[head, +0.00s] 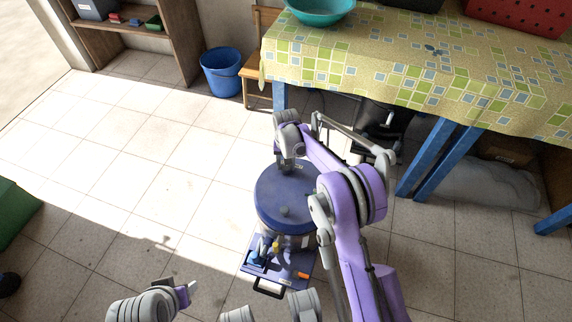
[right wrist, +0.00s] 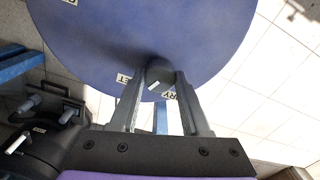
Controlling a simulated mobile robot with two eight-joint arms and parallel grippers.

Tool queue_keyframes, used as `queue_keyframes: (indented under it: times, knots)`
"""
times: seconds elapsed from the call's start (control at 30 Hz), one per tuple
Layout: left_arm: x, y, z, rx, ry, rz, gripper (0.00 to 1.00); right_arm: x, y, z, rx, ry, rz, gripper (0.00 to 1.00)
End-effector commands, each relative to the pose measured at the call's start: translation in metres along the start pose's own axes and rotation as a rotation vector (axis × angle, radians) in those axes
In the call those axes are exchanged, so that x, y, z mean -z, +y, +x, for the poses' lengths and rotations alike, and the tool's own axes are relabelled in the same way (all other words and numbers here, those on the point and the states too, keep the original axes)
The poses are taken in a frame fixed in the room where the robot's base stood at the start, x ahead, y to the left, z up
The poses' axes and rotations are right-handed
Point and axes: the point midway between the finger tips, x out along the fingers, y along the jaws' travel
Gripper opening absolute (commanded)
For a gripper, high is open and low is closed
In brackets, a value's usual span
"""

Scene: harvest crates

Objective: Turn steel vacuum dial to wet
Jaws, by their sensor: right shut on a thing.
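The vacuum has a round dark blue lid (head: 278,200) over a steel body (head: 300,241). My right gripper (head: 287,165) points down at the lid's far edge in the head view. In the right wrist view, my right gripper (right wrist: 162,98) is shut on the dark dial (right wrist: 160,73), with one finger on each side. A short white mark shows on the dial. A WET label (right wrist: 124,78) and a DRY label (right wrist: 169,95) lie beside it, each partly covered by a finger. My left gripper (head: 186,291) is low at the left, apart from the vacuum; its opening is unclear.
A blue cart base (head: 267,287) with a black handle extends from the vacuum's near side. A table with a patterned cloth (head: 345,60) stands behind on blue legs (head: 428,158). A blue bucket (head: 222,79) stands beside a wooden shelf (head: 130,32).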

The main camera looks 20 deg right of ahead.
Motion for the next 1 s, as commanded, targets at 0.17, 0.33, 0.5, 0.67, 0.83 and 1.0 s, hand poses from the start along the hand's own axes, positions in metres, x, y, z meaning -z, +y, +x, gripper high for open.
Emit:
queue_keyframes:
  times: [0.17, 0.33, 0.5, 0.67, 0.83, 1.0]
  knots:
    - [-0.0003, 0.0000, 0.0012, 0.000, 0.000, 0.000, 0.50, -0.0005, -0.0001, 0.0007, 0.000, -0.002, 0.086, 0.00]
    - [-0.0003, 0.0000, 0.0016, 0.000, 0.000, 0.000, 0.50, -0.0006, -0.0001, 0.0006, 0.000, -0.002, 0.134, 0.00]
    - [-0.0004, 0.0000, 0.0017, 0.000, 0.000, 0.000, 0.50, -0.0007, -0.0001, 0.0006, 0.000, -0.002, 0.152, 0.00]
    - [-0.0004, 0.0000, 0.0017, 0.000, 0.000, 0.000, 0.50, -0.0007, -0.0002, 0.0006, 0.000, -0.002, 0.156, 0.00]
    - [-0.0004, 0.0000, 0.0017, 0.000, 0.000, 0.000, 0.50, -0.0007, -0.0002, 0.0006, 0.000, -0.002, 0.155, 0.00]
    - [-0.0003, 0.0000, 0.0017, 0.000, 0.000, 0.000, 0.50, -0.0005, -0.0001, 0.0005, 0.000, -0.002, 0.155, 0.70]
